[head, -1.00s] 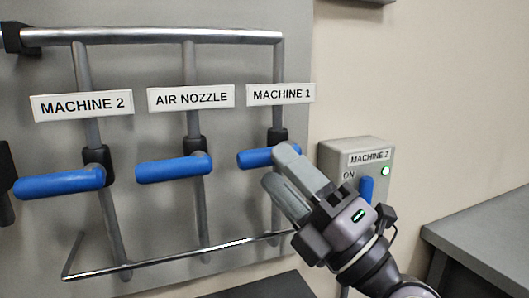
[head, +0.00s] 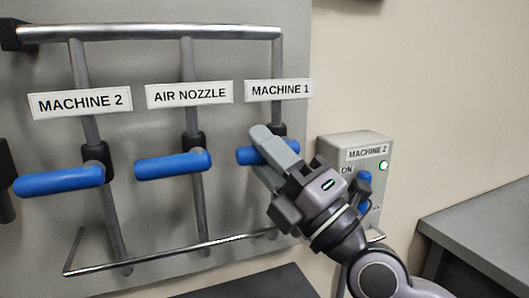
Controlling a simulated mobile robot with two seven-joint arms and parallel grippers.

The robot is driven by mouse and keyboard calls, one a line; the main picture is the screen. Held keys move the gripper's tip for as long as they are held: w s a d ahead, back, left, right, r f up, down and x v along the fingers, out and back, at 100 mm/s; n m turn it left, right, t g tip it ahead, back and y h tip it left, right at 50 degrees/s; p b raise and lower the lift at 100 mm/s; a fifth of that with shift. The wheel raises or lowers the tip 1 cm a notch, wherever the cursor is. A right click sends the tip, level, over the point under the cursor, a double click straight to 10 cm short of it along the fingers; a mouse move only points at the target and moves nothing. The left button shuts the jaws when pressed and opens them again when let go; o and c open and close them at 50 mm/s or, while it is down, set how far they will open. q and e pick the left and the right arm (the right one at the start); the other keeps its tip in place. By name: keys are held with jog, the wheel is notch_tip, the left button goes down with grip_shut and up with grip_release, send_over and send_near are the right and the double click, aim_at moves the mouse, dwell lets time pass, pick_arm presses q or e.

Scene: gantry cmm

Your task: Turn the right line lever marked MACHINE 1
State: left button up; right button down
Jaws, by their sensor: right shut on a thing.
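The blue lever (head: 246,156) under the MACHINE 1 label (head: 279,90) is the rightmost of the row and lies roughly horizontal, pointing left from its dark valve body on the vertical pipe. My right gripper (head: 268,140) reaches up from the lower right. Its grey fingers are shut on this blue lever and hide the lever's middle and part of the valve. My left gripper is not in view.
Two more blue levers, under AIR NOZZLE (head: 173,165) and MACHINE 2 (head: 59,180), lie to the left. A grey switch box (head: 352,146) with a green light stands close right of my gripper. A grey bench (head: 480,220) is at lower right.

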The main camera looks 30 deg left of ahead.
jog(key=shift+f, duration=0.1)
jog(key=shift+f+n+g+b, duration=0.25)
jog(key=shift+n+g+b, duration=0.35)
jog(key=shift+n+b, duration=0.35)
jog(key=shift+w+d+f+n+g+h+b, duration=0.1)
jog(key=shift+n+g+h+b, duration=0.2)
jog(key=shift+n, duration=0.35)
jog(key=shift+f+n+g+h+b, duration=0.1)
jog(key=shift+n+g+b, duration=0.15)
jog(key=shift+n+g, duration=0.25)
jog(key=shift+w+f+n+g+h, duration=0.1)
jog(key=shift+n+g+h, duration=0.4)
jog(key=shift+n, duration=0.5)
jog(key=shift+w+d+f+n+g+h+p, duration=0.15)
jog(key=shift+n+g+h+p, duration=0.1)
jog(key=shift+n, duration=0.35)
jog(key=shift+s+d+f+n+g+h+p, duration=0.15)
jog(key=shift+n+g+p, duration=0.1)
jog(key=shift+n, duration=0.35)
jog(key=shift+w+a, duration=0.1)
jog(key=c, duration=0.9)
grip_release()
jog(key=shift+f, duration=0.1)
